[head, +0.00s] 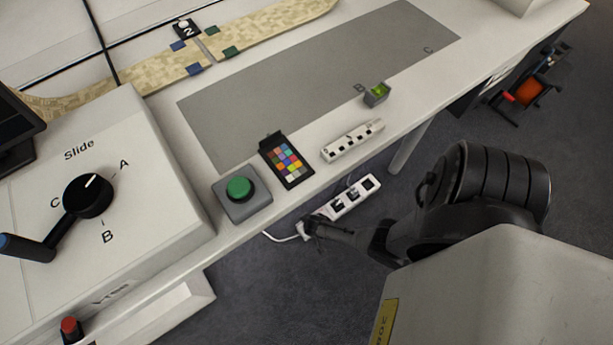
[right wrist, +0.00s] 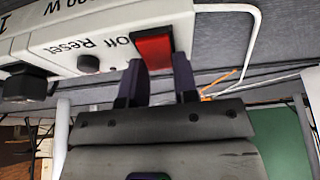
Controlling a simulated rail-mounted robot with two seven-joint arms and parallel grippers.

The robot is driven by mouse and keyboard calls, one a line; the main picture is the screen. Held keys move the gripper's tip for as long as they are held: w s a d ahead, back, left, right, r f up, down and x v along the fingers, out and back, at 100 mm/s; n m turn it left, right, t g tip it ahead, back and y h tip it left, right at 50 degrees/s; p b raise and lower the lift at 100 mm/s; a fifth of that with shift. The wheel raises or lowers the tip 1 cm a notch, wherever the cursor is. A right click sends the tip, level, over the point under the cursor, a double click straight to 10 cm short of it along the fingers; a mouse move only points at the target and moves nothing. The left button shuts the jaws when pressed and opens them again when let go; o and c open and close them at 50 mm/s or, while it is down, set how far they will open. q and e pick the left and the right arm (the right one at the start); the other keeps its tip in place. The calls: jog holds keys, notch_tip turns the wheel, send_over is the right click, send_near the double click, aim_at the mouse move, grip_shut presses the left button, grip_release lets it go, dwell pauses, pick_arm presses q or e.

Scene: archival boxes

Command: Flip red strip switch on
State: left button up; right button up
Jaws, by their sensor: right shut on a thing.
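The white power strip (head: 346,199) is below the table's front edge in the head view, with dark plugs or sockets along it. In the right wrist view the strip (right wrist: 105,20) crosses the top left, with "Off" and "Reset" printed upside down or tilted. Its red switch (right wrist: 153,47) is at the strip's end. My right gripper (right wrist: 160,85) has its two dark fingers on either side of the red switch and is shut on it. In the head view my right gripper (head: 311,225) reaches the strip's left end. My left gripper is in neither view.
A round black button (right wrist: 88,64) and a black plug (right wrist: 25,86) are on the strip near my fingers. A white cable (right wrist: 252,45) bends beside the switch. The table (head: 300,190) overhangs nearby, with a green button box (head: 243,205), a colour chart (head: 287,163) and a white block (head: 352,141).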

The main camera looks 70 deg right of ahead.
jog(key=o, duration=0.9)
jog(key=shift+s+r+p, duration=0.1)
jog(key=shift+r+p, duration=0.35)
jog(key=shift+r, duration=0.05)
jog(key=shift+p+v, duration=5.1)
jog(key=shift+v, duration=1.35)
jog(key=shift+s+a+f, duration=0.1)
